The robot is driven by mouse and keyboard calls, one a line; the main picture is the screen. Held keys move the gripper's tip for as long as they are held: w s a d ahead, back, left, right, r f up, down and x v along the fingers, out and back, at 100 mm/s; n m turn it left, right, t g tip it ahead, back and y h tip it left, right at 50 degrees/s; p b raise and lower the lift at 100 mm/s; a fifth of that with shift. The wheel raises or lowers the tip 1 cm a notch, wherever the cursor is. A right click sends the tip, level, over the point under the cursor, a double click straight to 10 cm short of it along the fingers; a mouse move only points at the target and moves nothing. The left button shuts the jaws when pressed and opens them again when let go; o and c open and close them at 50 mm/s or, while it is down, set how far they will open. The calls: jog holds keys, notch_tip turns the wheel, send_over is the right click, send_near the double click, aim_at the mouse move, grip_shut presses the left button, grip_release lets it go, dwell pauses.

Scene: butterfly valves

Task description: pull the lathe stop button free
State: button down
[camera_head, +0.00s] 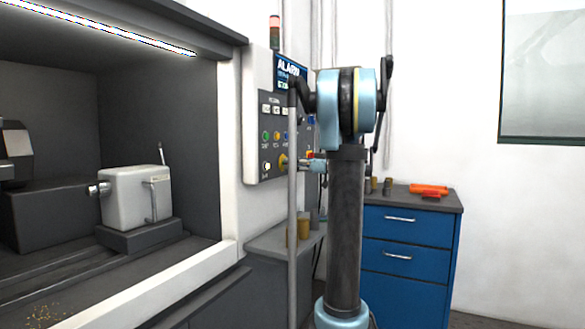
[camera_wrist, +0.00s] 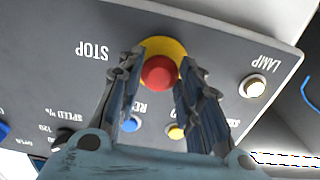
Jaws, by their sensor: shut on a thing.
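The stop button is a red round knob (camera_wrist: 160,72) on a yellow collar (camera_wrist: 163,46), beside the upside-down word STOP in the wrist view. My gripper (camera_wrist: 162,62) has one finger on each side of the red knob and is shut on it. In the head view, the yellow collar (camera_head: 283,161) shows low on the lathe's control panel (camera_head: 253,118). My gripper (camera_head: 316,163) reaches in there from the right, and my arm hides part of the panel. The red knob's contact with the fingers is partly hidden in the head view.
A lit LAMP button (camera_wrist: 252,86) sits right of the stop button in the wrist view. Blue (camera_wrist: 130,124) and yellow (camera_wrist: 176,132) buttons lie near the fingers. The open lathe bay (camera_head: 130,120) is at the left, and a blue drawer cabinet (camera_head: 410,240) stands behind my arm.

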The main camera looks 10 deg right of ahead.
jog(key=shift+s+d, duration=0.1)
jog(key=shift+d, duration=0.05)
jog(key=c, duration=1.1)
grip_release()
jog(key=shift+d, duration=0.1)
jog(key=v, duration=1.1)
jog(key=shift+s+d, duration=0.25)
jog(key=shift+d, duration=0.05)
jog(key=shift+f, duration=0.1)
